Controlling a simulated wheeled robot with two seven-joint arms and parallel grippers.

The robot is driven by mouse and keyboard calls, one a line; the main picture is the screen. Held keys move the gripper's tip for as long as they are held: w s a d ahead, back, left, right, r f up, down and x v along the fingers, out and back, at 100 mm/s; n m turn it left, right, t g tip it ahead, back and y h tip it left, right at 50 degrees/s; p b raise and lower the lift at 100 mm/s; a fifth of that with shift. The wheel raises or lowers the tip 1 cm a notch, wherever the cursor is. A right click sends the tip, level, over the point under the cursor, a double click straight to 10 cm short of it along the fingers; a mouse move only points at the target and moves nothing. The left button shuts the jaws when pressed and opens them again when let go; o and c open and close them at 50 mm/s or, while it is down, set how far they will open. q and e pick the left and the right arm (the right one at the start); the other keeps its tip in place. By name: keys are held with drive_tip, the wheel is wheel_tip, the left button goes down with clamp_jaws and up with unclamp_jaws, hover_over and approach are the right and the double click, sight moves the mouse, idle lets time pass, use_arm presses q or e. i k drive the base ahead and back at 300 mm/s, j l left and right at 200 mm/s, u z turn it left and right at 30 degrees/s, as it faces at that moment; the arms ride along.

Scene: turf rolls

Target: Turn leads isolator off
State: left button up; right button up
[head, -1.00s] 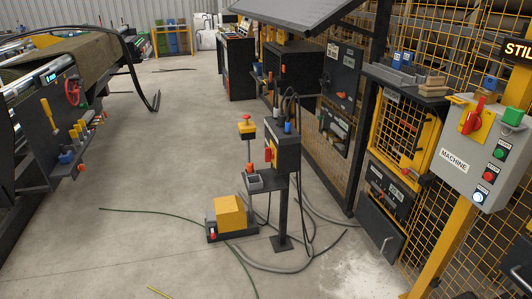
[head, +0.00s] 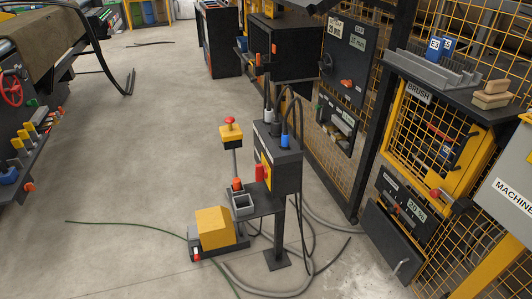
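A dark box (head: 285,150) stands on a post in the middle of the head view, with leads plugged into its top through a blue plug (head: 284,140) and a grey plug. A red handle (head: 260,173) sits on a yellow plate on the box's left face. I cannot read any label on this box, so I cannot confirm that it is the leads isolator. The handle's exact setting is too small to tell. Neither of my grippers is in view.
A yellow-topped unit (head: 214,227) sits on the floor, left of the post. Loose cables (head: 290,291) lie around its foot. A mesh cage and the grey MACHINE panel (head: 508,192) stand right.

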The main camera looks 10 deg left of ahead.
sight(260, 171)
drive_tip(key=i+j+z, duration=0.15)
drive_tip(key=i, duration=0.35)
drive_tip(key=i+j+z, duration=0.15)
drive_tip(key=i+j, duration=0.2)
drive_tip(key=i, duration=0.1)
